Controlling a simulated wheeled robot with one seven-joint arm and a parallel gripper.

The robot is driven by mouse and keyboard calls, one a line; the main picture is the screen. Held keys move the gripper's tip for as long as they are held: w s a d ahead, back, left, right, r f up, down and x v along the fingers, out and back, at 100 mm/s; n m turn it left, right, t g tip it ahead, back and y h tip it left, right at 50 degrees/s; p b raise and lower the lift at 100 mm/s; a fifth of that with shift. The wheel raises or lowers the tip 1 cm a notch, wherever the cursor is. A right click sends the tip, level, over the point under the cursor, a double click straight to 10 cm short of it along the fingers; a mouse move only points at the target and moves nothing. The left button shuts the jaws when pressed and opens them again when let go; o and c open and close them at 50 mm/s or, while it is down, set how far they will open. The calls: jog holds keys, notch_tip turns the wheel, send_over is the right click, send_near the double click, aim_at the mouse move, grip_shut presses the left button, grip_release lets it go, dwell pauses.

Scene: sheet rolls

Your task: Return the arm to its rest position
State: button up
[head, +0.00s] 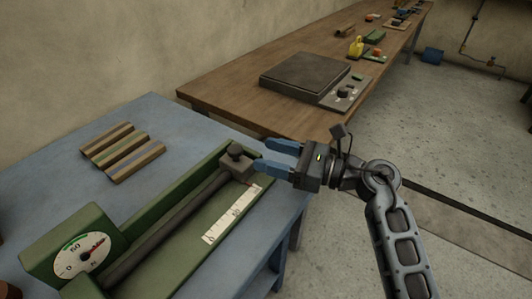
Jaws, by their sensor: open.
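My gripper (262,155) has two blue fingers held apart, with nothing visible between them. It is over the right edge of the blue table, close to the dark knobbed block (236,158) at the far end of a green device. I cannot tell whether a finger touches the block. My grey arm reaches in from the lower right. The green device (190,190) has a dark bar along it, a white scale strip and a round dial (82,254) at the near left.
Striped wooden strips (121,150) lie on the blue table (150,112). Behind it, a long wooden bench (225,90) carries a dark flat plate (304,78) and several small items. A blue box (433,55) stands on the floor. Open floor lies to the right.

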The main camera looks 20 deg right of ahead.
dwell(0.3)
jog(key=shift+s+a+f, duration=0.1)
jog(key=shift+s+a, duration=0.05)
jog(key=shift+s, duration=0.1)
jog(key=s+m+t, duration=0.1)
jog(key=s+m, duration=0.1)
jog(key=s, duration=0.1)
jog(key=s+a+m+t, duration=0.1)
jog(key=s+m, duration=0.2)
jog(key=s+a+m+t, duration=0.1)
jog(key=s+m, duration=0.2)
jog(key=shift+s+t, duration=0.2)
jog(key=shift+t, duration=0.1)
jog(key=s+d+n+h, duration=0.2)
jog(key=s+n+h, duration=0.2)
jog(key=s+n, duration=0.6)
jog(key=s+d+n+h+p, duration=0.1)
jog(key=s+n+h, duration=0.4)
jog(key=s+n, duration=0.5)
jog(key=s+d+n+h, duration=0.3)
jog(key=s+n, duration=0.7)
jog(key=n, duration=0.4)
jog(key=shift+s+d+r+h, duration=0.3)
jog(key=shift+s+r+h, duration=0.15)
jog(key=shift+h, duration=0.35)
